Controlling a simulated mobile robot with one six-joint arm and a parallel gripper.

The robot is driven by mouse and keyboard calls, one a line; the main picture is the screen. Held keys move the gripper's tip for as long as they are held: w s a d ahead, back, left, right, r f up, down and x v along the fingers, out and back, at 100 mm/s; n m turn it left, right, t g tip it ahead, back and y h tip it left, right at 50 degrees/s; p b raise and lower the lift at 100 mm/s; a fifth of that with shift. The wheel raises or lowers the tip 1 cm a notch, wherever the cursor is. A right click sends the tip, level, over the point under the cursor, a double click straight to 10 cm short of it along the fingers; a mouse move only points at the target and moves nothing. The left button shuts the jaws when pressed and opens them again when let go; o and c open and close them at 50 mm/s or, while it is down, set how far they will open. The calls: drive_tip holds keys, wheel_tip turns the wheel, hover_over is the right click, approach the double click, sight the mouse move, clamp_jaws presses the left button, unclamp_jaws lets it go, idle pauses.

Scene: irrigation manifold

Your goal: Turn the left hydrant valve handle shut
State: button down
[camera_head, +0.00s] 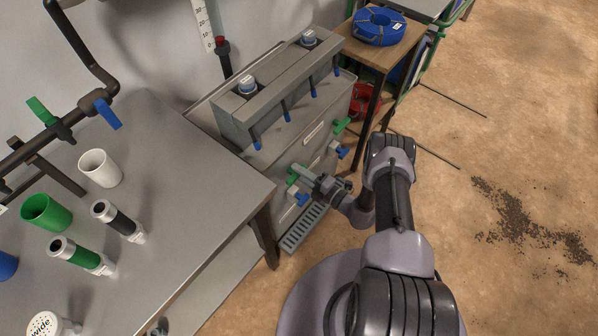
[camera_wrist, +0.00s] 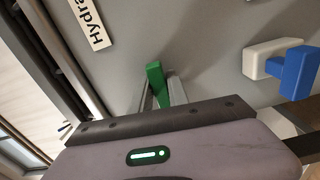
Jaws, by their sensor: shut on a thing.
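On the grey cabinet front in the head view, a green valve handle (camera_head: 293,176) sits at the left, with a blue handle (camera_head: 300,198) just below it. My gripper (camera_head: 302,172) reaches this green handle from the right. In the wrist view the green handle (camera_wrist: 155,80) stands between the fingers of my gripper (camera_wrist: 160,92), which is shut on it. The fingers and the wrist body hide its lower part. A blue handle on a white block (camera_wrist: 265,60) is to the right, apart from the gripper.
A second green handle (camera_head: 341,126) and blue handle (camera_head: 342,152) are farther right on the cabinet. A sign reading "Hydra…" (camera_wrist: 90,22) is partly in view. A grey table (camera_head: 190,185) stands left of my arm. A floor grate (camera_head: 304,228) lies below. Floor at right is open.

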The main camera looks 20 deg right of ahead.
drive_tip(key=c, duration=1.3)
unclamp_jaws()
drive_tip(key=shift+d, duration=0.1)
drive_tip(key=p+v, duration=0.3)
drive_tip(key=v, duration=1.4)
drive_tip(key=shift+s+p, duration=0.15)
drive_tip(key=shift+p, duration=0.25)
